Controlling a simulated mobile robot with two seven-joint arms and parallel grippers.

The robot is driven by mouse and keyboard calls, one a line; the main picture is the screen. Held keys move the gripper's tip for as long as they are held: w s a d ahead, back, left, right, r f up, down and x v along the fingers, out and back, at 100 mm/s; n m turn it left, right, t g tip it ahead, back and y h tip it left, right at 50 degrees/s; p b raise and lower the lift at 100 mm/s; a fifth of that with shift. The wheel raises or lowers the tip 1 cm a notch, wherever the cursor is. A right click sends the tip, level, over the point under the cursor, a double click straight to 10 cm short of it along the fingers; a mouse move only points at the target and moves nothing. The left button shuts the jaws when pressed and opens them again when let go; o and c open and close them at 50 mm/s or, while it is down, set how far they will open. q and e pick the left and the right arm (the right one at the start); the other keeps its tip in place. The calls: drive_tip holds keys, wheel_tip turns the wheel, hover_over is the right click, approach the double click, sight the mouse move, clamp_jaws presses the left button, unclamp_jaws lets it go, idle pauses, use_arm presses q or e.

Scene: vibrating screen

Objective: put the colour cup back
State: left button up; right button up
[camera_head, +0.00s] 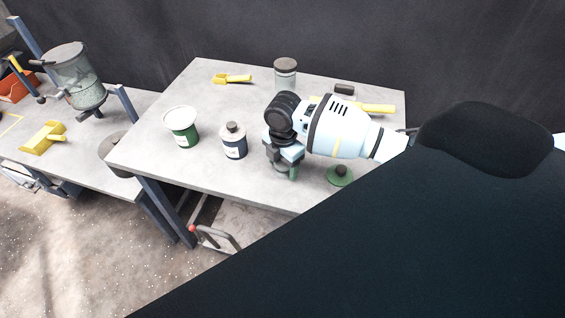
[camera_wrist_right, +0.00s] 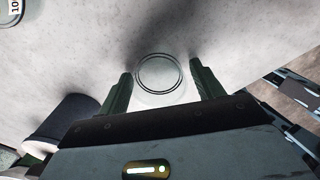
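My right gripper (camera_head: 287,172) points down over the grey table, near its front edge. In the right wrist view its two green fingers (camera_wrist_right: 164,88) stand apart. Between them is a clear round thing with a double ring rim (camera_wrist_right: 160,72), which looks like a transparent cup. I see gaps between it and both fingers, so the gripper looks open. In the head view the gripper mostly hides this spot. I cannot tell for sure that it is the colour cup. My left gripper is not in view.
On the table (camera_head: 150,150) stand a green-white tub (camera_head: 181,127), a navy bottle (camera_head: 234,143), a grey-lidded jar (camera_head: 285,73), a yellow scoop (camera_head: 231,78) and a green knobbed lid (camera_head: 340,176). A lower bench at left holds a glass-bodied apparatus (camera_head: 78,72).

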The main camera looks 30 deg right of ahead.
drive_tip(key=shift+r, duration=0.25)
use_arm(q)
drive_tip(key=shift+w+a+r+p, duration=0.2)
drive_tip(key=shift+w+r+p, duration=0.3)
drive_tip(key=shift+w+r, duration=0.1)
use_arm(e)
wheel_tip(320, 180, up, 12)
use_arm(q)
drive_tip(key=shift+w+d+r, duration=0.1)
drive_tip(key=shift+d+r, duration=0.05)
use_arm(e)
drive_tip(key=shift+s+f, duration=0.1)
idle(1.0)
